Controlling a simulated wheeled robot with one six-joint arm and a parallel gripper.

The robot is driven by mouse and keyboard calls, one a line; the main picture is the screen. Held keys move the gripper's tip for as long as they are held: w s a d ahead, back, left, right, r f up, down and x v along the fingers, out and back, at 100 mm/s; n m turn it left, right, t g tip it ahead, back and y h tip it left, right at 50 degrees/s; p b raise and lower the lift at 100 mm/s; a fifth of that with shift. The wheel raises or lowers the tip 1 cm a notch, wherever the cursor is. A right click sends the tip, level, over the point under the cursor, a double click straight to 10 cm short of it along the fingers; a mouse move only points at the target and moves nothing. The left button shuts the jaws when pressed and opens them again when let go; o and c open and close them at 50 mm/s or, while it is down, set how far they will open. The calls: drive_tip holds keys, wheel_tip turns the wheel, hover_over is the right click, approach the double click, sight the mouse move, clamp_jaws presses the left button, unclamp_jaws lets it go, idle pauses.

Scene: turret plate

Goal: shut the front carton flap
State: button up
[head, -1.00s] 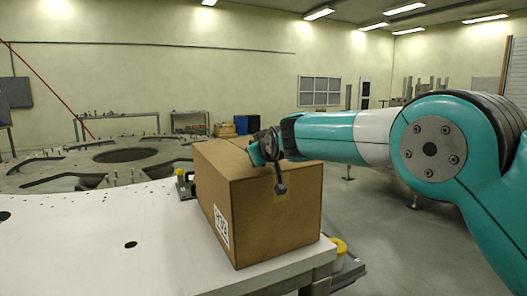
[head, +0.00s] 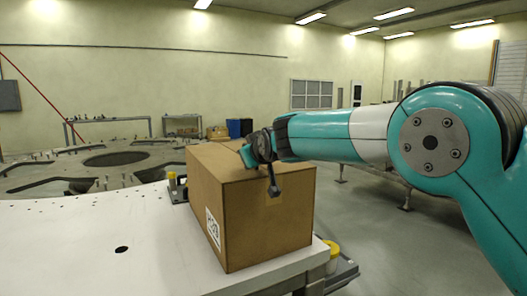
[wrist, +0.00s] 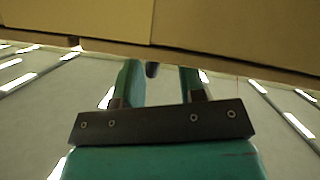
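The brown carton (head: 265,220) stands upright on the near corner of the white plate, with a printed label on its left side. Its top looks flat in the head view, and no flap stands up there. My gripper (head: 247,156) is at the carton's top, near its right edge; I cannot tell whether it touches. In the wrist view, the two teal fingers of my gripper (wrist: 160,78) are apart, with a gap between them. Their tips are partly hidden by the carton (wrist: 230,30), whose panels and a seam fill the top of that view.
The white plate (head: 80,235) has free room left of the carton. A yellow-capped part (head: 172,180) sits behind the carton's left side, and another yellow-capped item (head: 331,248) is beside the plate's right edge. A large turret ring (head: 110,160) lies behind. Open floor is to the right.

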drive_tip(key=b+v, duration=0.4)
drive_tip(key=v, duration=1.2)
drive_tip(key=shift+s+b, duration=0.3)
drive_tip(key=shift+b, duration=0.1)
drive_tip(key=shift+r, duration=0.1)
drive_tip(key=s+d+f+g, duration=0.4)
drive_tip(key=s+d+f, duration=0.1)
drive_tip(key=s, duration=0.5)
drive_tip(key=s+d+f+m+g, duration=0.1)
drive_tip(key=s+d+f+g, duration=0.3)
drive_tip(key=s+f, duration=0.4)
drive_tip(key=s+d+f+g+h, duration=0.1)
drive_tip(key=s+d+f+g, duration=0.3)
drive_tip(key=s, duration=0.9)
wheel_tip(320, 180, down, 3)
drive_tip(key=shift+s+d+f+g+p, duration=0.15)
drive_tip(key=shift+s+d+g+p, duration=0.2)
drive_tip(key=shift+d, duration=0.5)
